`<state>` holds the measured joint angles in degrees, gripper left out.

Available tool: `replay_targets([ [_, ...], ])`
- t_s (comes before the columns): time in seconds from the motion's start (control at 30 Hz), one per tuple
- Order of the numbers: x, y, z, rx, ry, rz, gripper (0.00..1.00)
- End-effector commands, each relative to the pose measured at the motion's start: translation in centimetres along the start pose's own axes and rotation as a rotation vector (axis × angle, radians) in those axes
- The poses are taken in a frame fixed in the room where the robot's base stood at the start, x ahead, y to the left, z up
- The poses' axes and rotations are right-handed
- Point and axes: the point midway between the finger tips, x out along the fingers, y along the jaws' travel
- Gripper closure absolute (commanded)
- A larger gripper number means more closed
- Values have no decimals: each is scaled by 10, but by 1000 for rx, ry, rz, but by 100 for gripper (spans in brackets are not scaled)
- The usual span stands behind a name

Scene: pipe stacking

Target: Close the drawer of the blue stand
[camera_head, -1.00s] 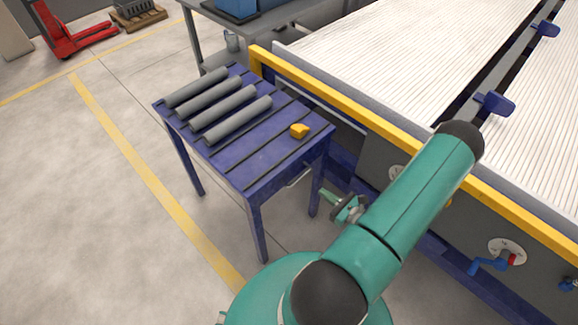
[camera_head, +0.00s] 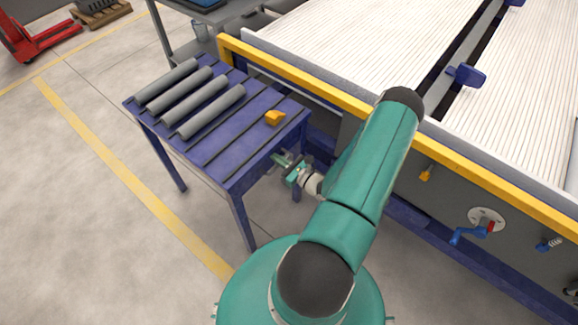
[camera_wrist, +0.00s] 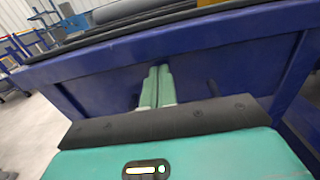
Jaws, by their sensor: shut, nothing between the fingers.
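The blue stand (camera_head: 240,150) is a table with slatted top, left of centre in the head view. Its blue front panel (camera_wrist: 100,82) fills the middle of the wrist view, under the top's edge. My gripper (camera_head: 282,160) is at the stand's right side, below the top. In the wrist view my gripper (camera_wrist: 158,74) is shut and empty, its fingers pointing at the panel. I cannot tell if the fingertips touch the panel, or how far the drawer is open.
Several grey pipes (camera_head: 212,110) and a yellow piece (camera_head: 275,117) lie on the stand. A large machine with a yellow rail (camera_head: 300,76) stands close on the right. Open floor (camera_head: 90,200) lies to the left.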

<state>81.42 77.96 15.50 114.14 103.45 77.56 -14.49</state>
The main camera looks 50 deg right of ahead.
Motion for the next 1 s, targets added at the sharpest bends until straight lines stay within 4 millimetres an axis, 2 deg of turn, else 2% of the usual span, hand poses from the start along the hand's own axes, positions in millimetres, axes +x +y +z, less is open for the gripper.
replay_targets([
  [0.1, 9, -1, 0, -1, 0, 1, 100],
  [0.53, 15, 0, 0, -1, 0, 2, 100],
  [0.8, 60, 0, 0, -1, -1, 3, 100],
  [1.0, 69, 0, 0, 0, -1, 1, 100],
])
